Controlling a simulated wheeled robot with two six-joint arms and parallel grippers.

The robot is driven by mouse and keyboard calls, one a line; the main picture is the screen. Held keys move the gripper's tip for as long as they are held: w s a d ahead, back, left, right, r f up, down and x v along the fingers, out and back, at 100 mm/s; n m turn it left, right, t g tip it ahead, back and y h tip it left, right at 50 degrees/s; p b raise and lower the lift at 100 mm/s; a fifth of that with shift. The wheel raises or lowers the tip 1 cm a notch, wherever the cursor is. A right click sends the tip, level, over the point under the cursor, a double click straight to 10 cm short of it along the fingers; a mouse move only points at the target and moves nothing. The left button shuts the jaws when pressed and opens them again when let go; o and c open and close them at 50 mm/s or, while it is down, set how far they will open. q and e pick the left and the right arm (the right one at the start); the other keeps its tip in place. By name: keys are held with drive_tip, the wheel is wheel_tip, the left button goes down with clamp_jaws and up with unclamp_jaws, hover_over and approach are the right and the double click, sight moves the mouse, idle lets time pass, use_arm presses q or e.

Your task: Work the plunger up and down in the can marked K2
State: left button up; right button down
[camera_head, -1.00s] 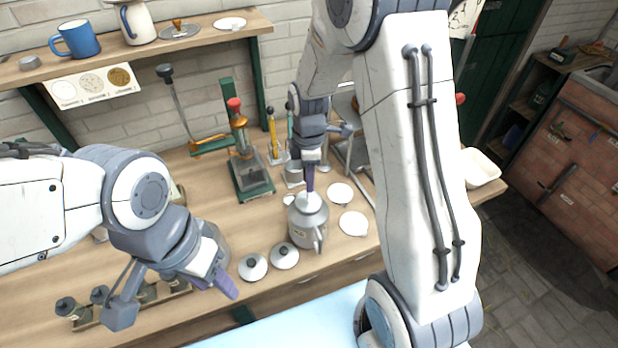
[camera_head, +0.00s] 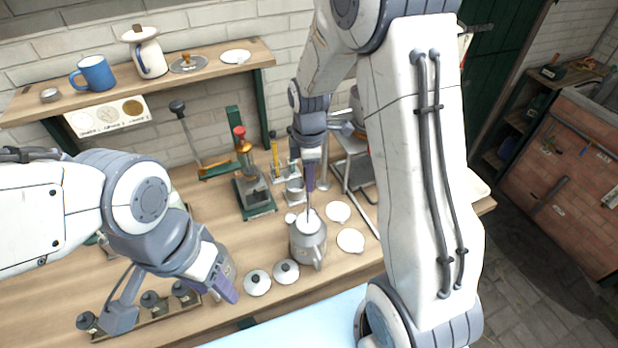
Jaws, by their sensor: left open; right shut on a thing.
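A grey metal can (camera_head: 309,247) with a pale top and a spout facing the front stands upright on the wooden bench. I cannot read any K2 mark on it. My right gripper (camera_head: 310,183) is above the can, shut on the plunger (camera_head: 308,204). The plunger's thin upright rod runs from the gripper down into the can's top; its lower end is hidden inside. My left gripper (camera_head: 172,300) is open and apart from the can, at the front left over the bench. Part of another grey vessel shows behind it.
Two white knobbed lids (camera_head: 257,282) lie left of the can, and two pale discs (camera_head: 350,240) lie to its right. A green press (camera_head: 252,185) stands behind left. A rack (camera_head: 160,322) of small dark-topped jars sits under my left gripper. A wall shelf (camera_head: 215,63) runs above.

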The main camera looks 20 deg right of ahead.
drive_tip(key=shift+r+p, duration=2.25)
drive_tip(key=shift+r, duration=0.8)
drive_tip(key=shift+f, duration=0.1)
